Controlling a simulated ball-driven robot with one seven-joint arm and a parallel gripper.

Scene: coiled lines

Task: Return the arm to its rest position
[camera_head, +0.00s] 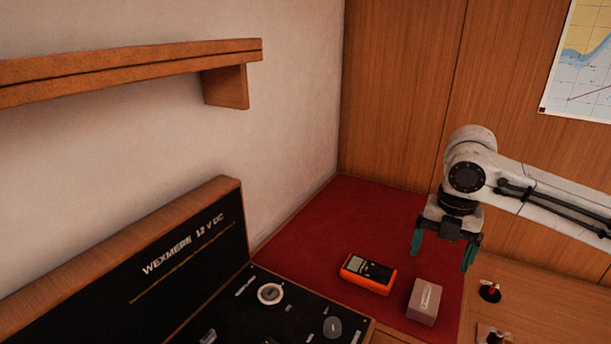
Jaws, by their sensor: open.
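My gripper (442,256) hangs at the end of my white arm, on the right side of the head view. Its two teal fingers point down and stand apart, with nothing visible between them. It appears above the red mat (330,220), up and to the right of an orange multimeter (368,273). A small pinkish-grey box (424,301) lies below it in the picture. My arm reaches in from the right edge.
A black panel (262,318) with dials and small fittings lies at the lower middle, beside an upright board (190,262) lettered "WEXMERE 12 V DC". A wooden shelf (130,70) juts from the left wall. A red-and-black part (490,292) sits on the wood surface at right.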

